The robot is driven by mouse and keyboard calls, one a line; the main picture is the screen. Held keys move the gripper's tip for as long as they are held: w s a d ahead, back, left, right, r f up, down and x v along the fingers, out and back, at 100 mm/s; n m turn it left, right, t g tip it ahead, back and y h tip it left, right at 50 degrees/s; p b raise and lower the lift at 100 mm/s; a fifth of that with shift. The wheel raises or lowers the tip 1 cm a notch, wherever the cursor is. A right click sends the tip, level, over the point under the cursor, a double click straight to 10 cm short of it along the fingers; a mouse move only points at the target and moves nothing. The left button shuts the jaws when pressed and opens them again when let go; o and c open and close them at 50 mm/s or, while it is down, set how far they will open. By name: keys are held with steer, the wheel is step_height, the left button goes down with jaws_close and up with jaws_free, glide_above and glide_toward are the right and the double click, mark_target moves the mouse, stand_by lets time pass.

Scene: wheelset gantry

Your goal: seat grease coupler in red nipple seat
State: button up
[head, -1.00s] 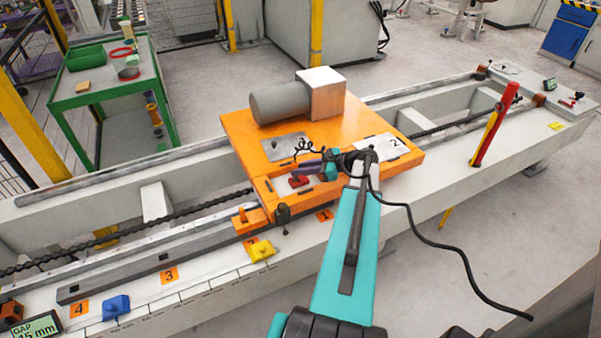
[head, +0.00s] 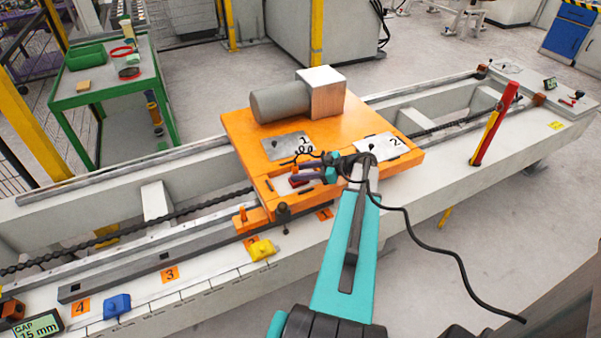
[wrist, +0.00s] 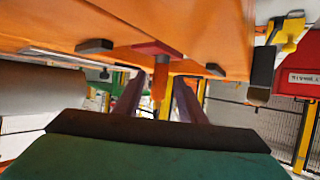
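The red nipple seat (wrist: 158,47) is a red plate on the orange carriage deck, which appears upside down in the wrist view. An orange cylinder, apparently the grease coupler (wrist: 158,88), stands out from the plate's middle, in line with it. My gripper (wrist: 158,97) has its two dark purple fingers on either side of the cylinder, with a visible gap on each side. It looks open and not clamped. In the head view my gripper (head: 300,181) is low over the front of the carriage at the red seat (head: 297,182), which it partly hides. Full seating depth cannot be told.
The orange carriage (head: 240,130) bears a grey motor (head: 280,102) and plates marked 1 and 2. A black knob (head: 283,211) stands at its front left corner. A red and yellow lever (head: 492,130) stands to the right. A black cable trails from my arm.

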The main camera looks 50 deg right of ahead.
steer(key=b+v, duration=0.2)
steer(key=v, duration=1)
stand_by(0.7)
